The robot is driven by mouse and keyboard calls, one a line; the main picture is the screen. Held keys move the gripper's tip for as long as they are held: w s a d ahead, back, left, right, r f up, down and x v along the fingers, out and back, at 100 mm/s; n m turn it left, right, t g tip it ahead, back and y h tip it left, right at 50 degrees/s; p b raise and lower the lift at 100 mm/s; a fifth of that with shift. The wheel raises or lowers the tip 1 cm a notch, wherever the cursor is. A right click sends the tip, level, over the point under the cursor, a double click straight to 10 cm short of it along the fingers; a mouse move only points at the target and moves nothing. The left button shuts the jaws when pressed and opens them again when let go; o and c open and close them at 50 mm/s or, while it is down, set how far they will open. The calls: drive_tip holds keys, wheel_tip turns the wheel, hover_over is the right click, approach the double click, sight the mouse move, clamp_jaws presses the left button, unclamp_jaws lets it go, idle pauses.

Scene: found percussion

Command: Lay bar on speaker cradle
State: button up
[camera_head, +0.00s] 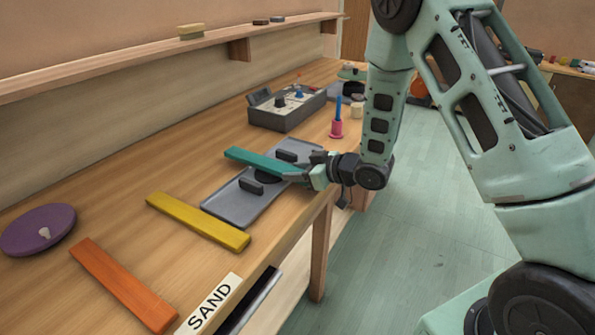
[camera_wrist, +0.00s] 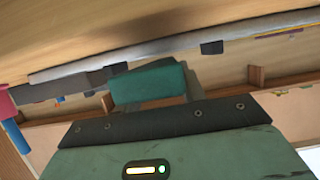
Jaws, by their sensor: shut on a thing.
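A teal bar (camera_head: 250,158) lies over a grey tray-like speaker cradle (camera_head: 225,205) on the workbench. The cradle has two dark raised blocks and a dark round speaker part between them, partly covered. My gripper (camera_head: 312,175) is shut on the right end of the teal bar. In the wrist view the bar's near end (camera_wrist: 150,82) shows just beyond the gripper body, with the cradle's edge (camera_wrist: 190,45) behind it. I cannot tell whether the bar touches the blocks or hovers just above them.
A yellow bar (camera_head: 198,220) and an orange bar (camera_head: 122,284) lie on the bench (camera_head: 140,180) to the left. A purple disc (camera_head: 38,230) is at far left. A grey control box (camera_head: 286,108) and a pink holder (camera_head: 336,129) stand behind the cradle. A SAND label (camera_head: 209,303) marks the front edge.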

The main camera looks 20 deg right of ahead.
drive_tip(key=o, duration=1.2)
drive_tip(key=shift+c, duration=0.2)
drive_tip(key=p+v, duration=0.3)
drive_tip(key=v, duration=1.4)
drive_tip(key=shift+r+p, duration=0.15)
drive_tip(key=shift+p, duration=0.25)
drive_tip(key=shift+s, duration=0.15)
